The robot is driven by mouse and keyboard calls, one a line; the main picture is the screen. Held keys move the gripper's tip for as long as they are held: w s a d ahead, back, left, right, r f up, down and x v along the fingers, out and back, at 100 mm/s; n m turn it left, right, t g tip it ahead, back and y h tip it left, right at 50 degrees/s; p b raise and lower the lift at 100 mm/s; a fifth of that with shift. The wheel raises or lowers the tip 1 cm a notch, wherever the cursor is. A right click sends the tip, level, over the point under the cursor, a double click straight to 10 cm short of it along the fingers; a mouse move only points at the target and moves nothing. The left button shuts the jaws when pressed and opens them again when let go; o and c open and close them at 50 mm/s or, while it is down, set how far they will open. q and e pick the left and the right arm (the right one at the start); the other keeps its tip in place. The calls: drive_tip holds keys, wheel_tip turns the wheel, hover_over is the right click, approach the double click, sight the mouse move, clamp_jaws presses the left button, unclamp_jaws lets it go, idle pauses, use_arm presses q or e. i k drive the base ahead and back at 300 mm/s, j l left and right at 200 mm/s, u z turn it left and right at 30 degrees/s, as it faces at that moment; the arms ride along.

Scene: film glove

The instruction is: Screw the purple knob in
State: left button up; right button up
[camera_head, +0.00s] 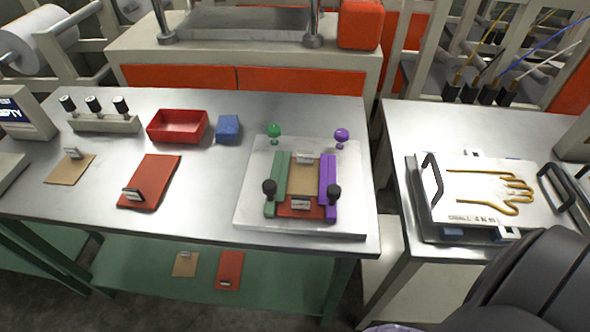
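The purple knob (341,135) is a ball on a short stem. It stands upright at the back right of a pale plate (257,213), behind the far end of a purple bar (328,178). Whether its stem sits in a hole, and how deep, I cannot tell. A matching green knob (274,131) stands at the back left, behind a green bar (281,172). Neither of my grippers is in view. A dark grey arm part of mine fills the lower right corner.
Two black knobs (269,187) stand at the bars' near ends. Tan and red pieces with clips lie between the bars. A red tray (177,127) and blue block (228,128) are to the left. A glove-form plate (485,192) with black handles is on the right table.

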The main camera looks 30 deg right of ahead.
sight(341, 135)
drive_tip(key=z, duration=1.35)
